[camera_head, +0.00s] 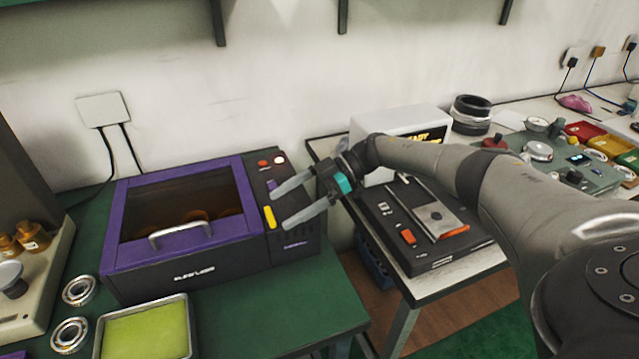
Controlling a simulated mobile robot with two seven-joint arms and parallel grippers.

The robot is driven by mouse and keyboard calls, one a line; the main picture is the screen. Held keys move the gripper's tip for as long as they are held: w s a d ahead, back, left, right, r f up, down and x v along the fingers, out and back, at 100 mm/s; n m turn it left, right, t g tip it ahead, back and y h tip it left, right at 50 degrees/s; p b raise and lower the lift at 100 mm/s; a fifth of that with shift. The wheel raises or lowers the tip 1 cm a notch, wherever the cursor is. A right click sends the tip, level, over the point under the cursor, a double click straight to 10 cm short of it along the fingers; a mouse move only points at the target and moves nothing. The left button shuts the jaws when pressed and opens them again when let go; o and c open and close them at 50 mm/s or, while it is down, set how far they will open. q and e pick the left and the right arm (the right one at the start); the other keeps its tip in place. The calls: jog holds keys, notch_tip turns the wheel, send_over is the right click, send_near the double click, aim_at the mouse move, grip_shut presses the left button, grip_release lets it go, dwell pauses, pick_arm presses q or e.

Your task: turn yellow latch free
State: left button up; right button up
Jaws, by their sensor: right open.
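The yellow latch (270,217) is a short upright bar on the dark control panel at the right side of a purple and black machine (285,240). My right gripper (274,208) is open, with its two grey fingers pointing left over this panel. One finger tip is above the latch and the other is just below and right of it. I cannot tell whether either finger touches the latch. The machine's lid (125,220) has a purple frame, a dark window and a silver handle (180,234), and looks closed. My left gripper is not in view.
Two bearing rings (70,334) and a tray with a yellow-green pad (148,332) are in front of the machine on the green table (270,315). A black device (425,222) stands on a white table to the right, below my right arm. A gap separates the tables.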

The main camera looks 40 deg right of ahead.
jog(key=b+v, duration=0.3)
jog(key=v, duration=1)
jog(key=shift+d+r+b, duration=0.2)
jog(key=shift+b, duration=0.2)
jog(key=shift+s, duration=0.1)
dwell(0.5)
